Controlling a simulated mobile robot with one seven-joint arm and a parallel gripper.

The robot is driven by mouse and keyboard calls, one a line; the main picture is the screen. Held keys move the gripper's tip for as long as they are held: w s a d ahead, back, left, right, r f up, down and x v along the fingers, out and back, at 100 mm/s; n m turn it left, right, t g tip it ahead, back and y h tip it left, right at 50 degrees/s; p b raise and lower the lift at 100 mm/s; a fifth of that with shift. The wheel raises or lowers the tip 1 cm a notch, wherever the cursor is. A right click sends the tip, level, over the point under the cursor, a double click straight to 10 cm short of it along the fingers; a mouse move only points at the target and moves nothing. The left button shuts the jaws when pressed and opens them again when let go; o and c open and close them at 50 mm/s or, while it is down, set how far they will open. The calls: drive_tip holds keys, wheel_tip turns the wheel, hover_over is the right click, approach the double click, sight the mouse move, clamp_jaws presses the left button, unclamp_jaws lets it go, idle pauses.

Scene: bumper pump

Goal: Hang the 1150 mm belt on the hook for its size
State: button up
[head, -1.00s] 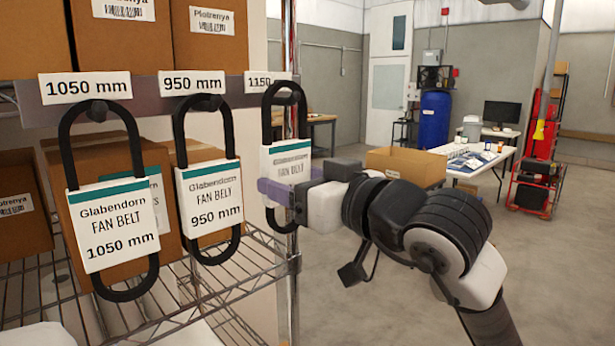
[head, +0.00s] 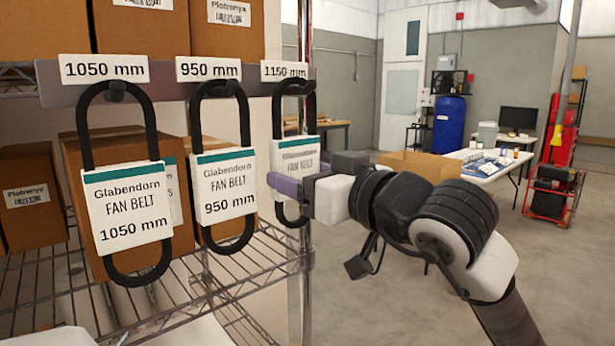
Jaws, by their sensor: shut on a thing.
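The third fan belt (head: 279,110) is a black loop with a white and teal sleeve (head: 297,155). Its size print is hidden behind my gripper (head: 275,186). My gripper, with purple fingers, is shut on this belt at the lower part of its sleeve. The belt stands upright, its top loop in front of the rail at the 1150 mm label (head: 284,71). I cannot tell whether the loop is over the hook there; the hook itself is not clearly visible.
The 1050 mm belt (head: 125,205) and the 950 mm belt (head: 223,185) hang on their labelled hooks on the rail (head: 165,90), left of my gripper. Boxes (head: 105,160) and a wire shelf (head: 130,295) are behind.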

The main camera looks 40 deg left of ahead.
drive_tip(key=o, duration=1.1)
drive_tip(key=shift+o, duration=0.2)
drive_tip(key=shift+d, duration=0.1)
drive_tip(key=s+d+b, duration=0.1)
drive_tip(key=d+b, duration=0.3)
drive_tip(key=d, duration=0.9)
drive_tip(key=shift+d+b, duration=0.3)
drive_tip(key=shift+b, duration=0.1)
